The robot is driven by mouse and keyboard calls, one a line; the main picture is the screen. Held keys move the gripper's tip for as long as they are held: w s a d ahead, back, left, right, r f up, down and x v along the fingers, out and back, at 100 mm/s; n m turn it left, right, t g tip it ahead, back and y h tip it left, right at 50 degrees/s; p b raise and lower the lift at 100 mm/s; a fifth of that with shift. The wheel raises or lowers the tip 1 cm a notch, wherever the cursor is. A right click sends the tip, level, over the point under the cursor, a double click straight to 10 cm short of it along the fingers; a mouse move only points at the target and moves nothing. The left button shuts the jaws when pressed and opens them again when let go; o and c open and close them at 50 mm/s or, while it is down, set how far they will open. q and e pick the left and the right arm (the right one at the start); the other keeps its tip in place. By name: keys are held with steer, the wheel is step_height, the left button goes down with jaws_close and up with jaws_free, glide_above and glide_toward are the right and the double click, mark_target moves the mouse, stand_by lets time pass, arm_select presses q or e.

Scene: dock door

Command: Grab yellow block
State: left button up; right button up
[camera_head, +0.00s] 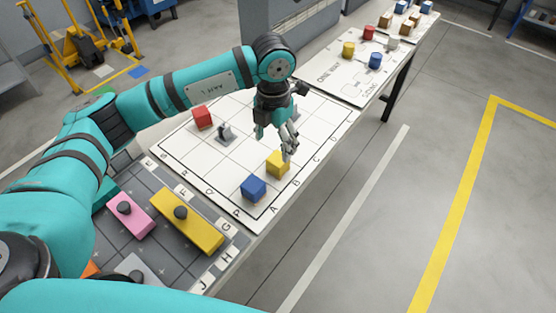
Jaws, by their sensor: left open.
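The yellow block (276,164) is a small cube on the white gridded board (180,142), near the board's right edge. My left gripper (288,150) is open and points down at the block. Its fingers overlap the block's upper right side in the picture. I cannot tell whether they touch it. A blue cube (253,189) stands just nearer on the same board, and a red cube (203,117) stands toward the back left. My right gripper is not seen.
A small grey piece (225,133) stands on the board. A dark tray-like panel (165,250) nearer holds a long yellow knobbed piece (190,225) and a pink knobbed piece (130,214). Farther back are a yellow cylinder (349,49) and other coloured pieces. Floor right is clear.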

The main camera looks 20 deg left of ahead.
mark_target(277, 159)
arm_select(q)
step_height(277, 159, down, 4)
steer(key=shift+w, duration=0.1)
steer(key=shift+f+p, duration=0.35)
steer(key=shift+p, duration=0.1)
steer(key=f, duration=0.2)
steer(key=f+p, duration=0.1)
steer(key=shift+d+f, duration=0.25)
steer(key=shift+f, duration=0.5)
steer(key=c, duration=1.4)
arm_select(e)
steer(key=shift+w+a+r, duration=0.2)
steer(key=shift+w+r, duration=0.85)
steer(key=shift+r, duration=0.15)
